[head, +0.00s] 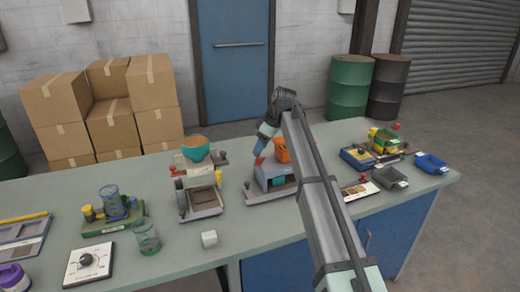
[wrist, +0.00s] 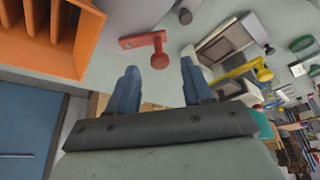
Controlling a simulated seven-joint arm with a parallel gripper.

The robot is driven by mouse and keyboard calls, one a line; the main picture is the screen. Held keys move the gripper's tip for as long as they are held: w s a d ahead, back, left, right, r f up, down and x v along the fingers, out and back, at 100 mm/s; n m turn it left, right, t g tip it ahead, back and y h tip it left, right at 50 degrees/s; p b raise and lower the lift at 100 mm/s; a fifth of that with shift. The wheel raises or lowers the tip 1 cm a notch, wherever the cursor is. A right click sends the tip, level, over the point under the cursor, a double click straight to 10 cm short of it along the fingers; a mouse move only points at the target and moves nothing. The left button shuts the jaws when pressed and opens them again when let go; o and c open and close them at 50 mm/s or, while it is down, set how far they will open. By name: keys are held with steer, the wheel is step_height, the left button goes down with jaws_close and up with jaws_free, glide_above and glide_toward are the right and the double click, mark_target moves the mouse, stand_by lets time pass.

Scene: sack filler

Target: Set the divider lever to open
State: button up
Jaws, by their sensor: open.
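My gripper (head: 262,148) is open and points down beside the machine with the orange hopper (head: 281,150). In the wrist view its two blue fingers (wrist: 158,66) are spread apart, with nothing held. A red lever (wrist: 142,40) with a round knob shows just beyond the fingertips, its knob lying in line with the gap between them. In the head view the red lever (head: 258,161) shows just below the fingers. I cannot tell whether the fingers touch it. No label that I can read marks it as the divider lever.
The orange hopper (wrist: 60,35) stands close to my gripper. Left of it is a machine with a teal bowl (head: 196,157); its yellow lever (wrist: 245,70) shows in the wrist view.

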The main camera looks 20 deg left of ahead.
steer(key=shift+x, duration=0.75)
jaws_close()
